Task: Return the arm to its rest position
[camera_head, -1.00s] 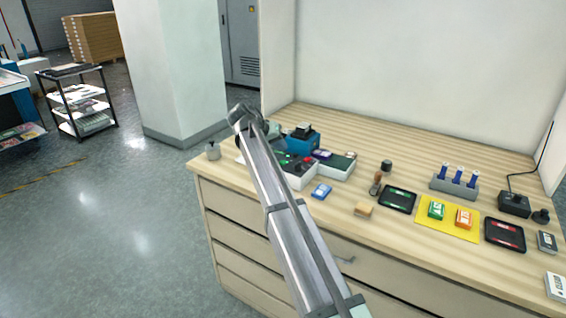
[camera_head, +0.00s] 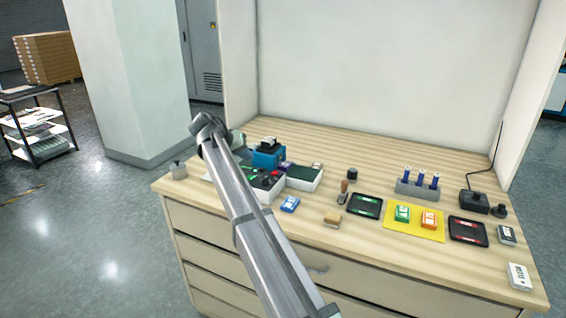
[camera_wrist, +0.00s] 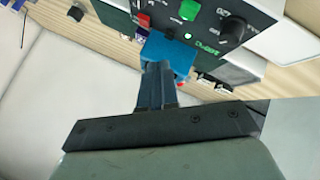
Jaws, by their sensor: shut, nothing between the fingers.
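My arm (camera_head: 245,220) reaches from the bottom of the head view up over the left part of the workbench, with its bent joint at the top left. My gripper (camera_wrist: 157,72) shows in the wrist view with its dark fingers together and nothing between them. In the head view the gripper is hidden or too small to make out behind the arm. In the wrist view a dark control panel (camera_wrist: 228,22) with a green button and a black knob lies beyond the fingertips. A blue block-like part (camera_wrist: 168,52) shows right behind the fingertips; I cannot tell whether they touch.
The workbench (camera_head: 400,160) holds a blue device (camera_head: 268,155), white-sided boxes (camera_head: 304,180), a blue card pack (camera_head: 289,204), a yellow mat (camera_head: 414,222), dark trays (camera_head: 365,206) and a grey holder (camera_head: 417,190). Open floor lies left.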

